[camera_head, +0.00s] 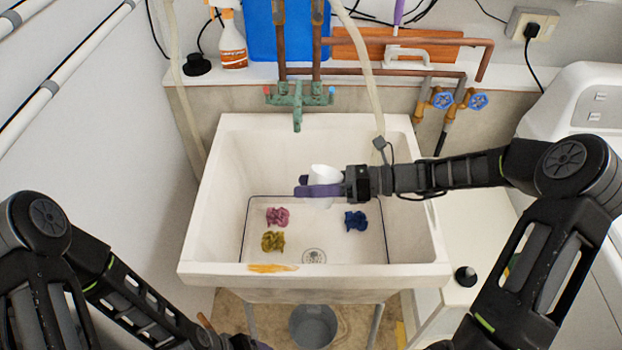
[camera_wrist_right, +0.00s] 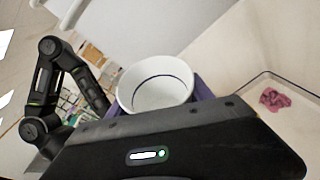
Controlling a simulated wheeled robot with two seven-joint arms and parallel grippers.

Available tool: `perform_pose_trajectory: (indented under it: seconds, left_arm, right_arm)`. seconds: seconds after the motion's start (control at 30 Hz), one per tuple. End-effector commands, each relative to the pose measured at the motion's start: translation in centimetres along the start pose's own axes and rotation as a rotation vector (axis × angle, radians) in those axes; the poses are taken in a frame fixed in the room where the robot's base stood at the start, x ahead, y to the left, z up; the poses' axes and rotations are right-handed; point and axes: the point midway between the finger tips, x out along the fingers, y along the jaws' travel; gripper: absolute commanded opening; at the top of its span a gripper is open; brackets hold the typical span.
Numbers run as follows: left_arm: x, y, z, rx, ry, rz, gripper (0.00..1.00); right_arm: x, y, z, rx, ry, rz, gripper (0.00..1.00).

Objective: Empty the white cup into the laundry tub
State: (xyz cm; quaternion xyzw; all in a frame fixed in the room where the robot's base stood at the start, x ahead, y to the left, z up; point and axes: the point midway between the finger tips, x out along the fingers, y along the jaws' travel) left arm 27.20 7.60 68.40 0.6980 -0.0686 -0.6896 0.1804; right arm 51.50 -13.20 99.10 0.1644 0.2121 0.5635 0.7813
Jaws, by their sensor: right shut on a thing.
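The white cup (camera_head: 322,173) is held over the laundry tub (camera_head: 212,240), in the tub's middle. My right gripper (camera_head: 318,191) is shut on the cup, with its purple fingers along the cup's sides. In the right wrist view the cup (camera_wrist_right: 155,88) shows its open mouth and pale inside, with a dark line around the inner wall. I cannot tell exactly how far it is tilted or whether anything is in it. My left gripper (camera_head: 248,343) shows only in part at the bottom edge, so its jaws cannot be made out.
In the tub lie a pink lump (camera_head: 278,217), a yellow lump (camera_head: 273,241) and a blue lump (camera_head: 355,220), near the drain (camera_head: 314,256). A green tap (camera_head: 298,100) juts over the back rim. A hose (camera_head: 373,90) hangs at the back right. A bucket (camera_head: 313,325) stands below.

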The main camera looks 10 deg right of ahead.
Motion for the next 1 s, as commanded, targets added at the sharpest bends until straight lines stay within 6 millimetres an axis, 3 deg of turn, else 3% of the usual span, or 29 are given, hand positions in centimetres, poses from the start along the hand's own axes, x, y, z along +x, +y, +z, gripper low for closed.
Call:
perform_pose_trajectory:
  seconds: [0.13, 0.3, 1.0]
  left_arm:
    - [-0.6, 0.1, 0.1, -0.002, -0.003, -0.003, 0.79]
    - [0.2, -0.1, 0.0, -0.001, -0.001, -0.001, 0.79]
    - [0.2, -0.1, 0.0, 0.0, 0.0, 0.0, 0.79]
  right_arm:
    - [-0.3, -0.3, 0.4, -0.248, 0.108, -0.102, 0.16]
    - [-0.6, -1.1, 0.3, -0.433, 0.185, -0.18, 0.16]
    - [-0.7, -1.1, 0.5, -0.482, 0.204, -0.2, 0.16]
